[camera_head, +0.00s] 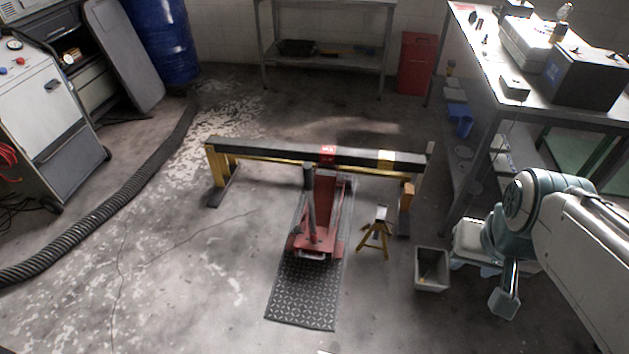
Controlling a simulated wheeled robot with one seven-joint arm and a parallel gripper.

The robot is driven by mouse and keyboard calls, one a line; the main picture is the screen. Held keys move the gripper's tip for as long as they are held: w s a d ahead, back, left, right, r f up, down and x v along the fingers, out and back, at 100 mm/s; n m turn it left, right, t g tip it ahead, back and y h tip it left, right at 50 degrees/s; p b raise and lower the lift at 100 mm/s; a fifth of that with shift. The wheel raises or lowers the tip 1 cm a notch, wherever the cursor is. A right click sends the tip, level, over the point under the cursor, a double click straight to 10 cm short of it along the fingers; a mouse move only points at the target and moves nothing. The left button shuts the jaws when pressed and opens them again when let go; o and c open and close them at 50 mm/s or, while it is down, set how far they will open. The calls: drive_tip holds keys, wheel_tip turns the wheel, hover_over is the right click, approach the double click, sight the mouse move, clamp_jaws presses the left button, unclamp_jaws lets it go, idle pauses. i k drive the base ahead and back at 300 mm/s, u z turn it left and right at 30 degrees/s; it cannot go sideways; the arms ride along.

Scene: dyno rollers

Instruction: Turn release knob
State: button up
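A red floor jack (318,215) stands on a dark diamond-plate mat (305,290) in the middle of the floor. A grey upright post or handle (309,190) rises at its left side. I cannot make out the release knob at this size. My gripper (504,302) hangs at the lower right, pointing down and well to the right of the jack. It is apart from the jack, and its fingers are too small to tell open from shut.
A long black beam on yellow stands (250,155) crosses behind the jack. A yellow jack stand (376,235) and a grey bin (432,270) stand between the jack and my arm. A workbench (490,75) is at right, a ribbed hose (130,195) at left. The left-front floor is clear.

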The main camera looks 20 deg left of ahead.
sight(297, 229)
drive_tip(key=z, duration=0.05)
drive_tip(key=k, duration=1.15)
drive_tip(key=u, duration=0.6)
drive_tip(key=i, duration=0.25)
drive_tip(key=u, duration=1.05)
drive_tip(key=i, duration=0.9)
drive_tip(key=u, duration=0.35)
drive_tip(key=i, duration=1.2)
drive_tip(key=z, duration=1.15)
drive_tip(key=i, duration=0.7)
drive_tip(key=z, duration=0.7)
